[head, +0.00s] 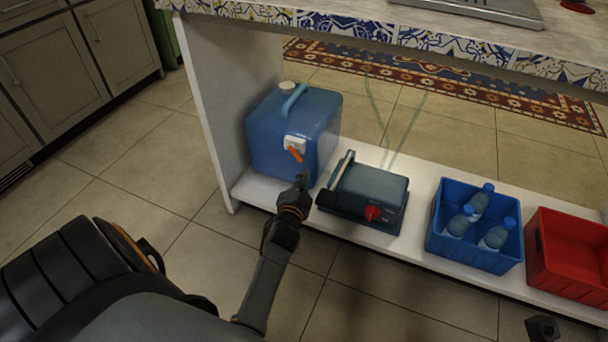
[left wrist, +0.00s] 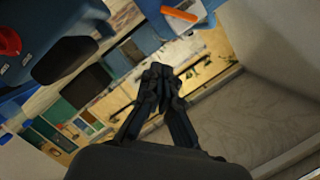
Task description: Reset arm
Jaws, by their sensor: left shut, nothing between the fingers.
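My left gripper (head: 301,182) is shut and empty. In the head view its fingertips are just in front of the blue water canister (head: 293,133), below its white tap with the orange lever (head: 295,152). I cannot tell if they touch it. The left wrist view shows the closed fingers (left wrist: 160,72) with nothing between them, and the orange lever (left wrist: 180,14) above them. A dark piece (head: 542,328) at the lower right edge of the head view may be part of my right arm. Its fingers cannot be made out.
A dark teal box with a red knob (head: 370,193) stands right of the gripper on the low white shelf (head: 253,194). A blue crate (head: 470,259) with several bottles and a red crate (head: 566,262) stand farther right. The counter (head: 400,20) overhangs the shelf. Tiled floor in front is open.

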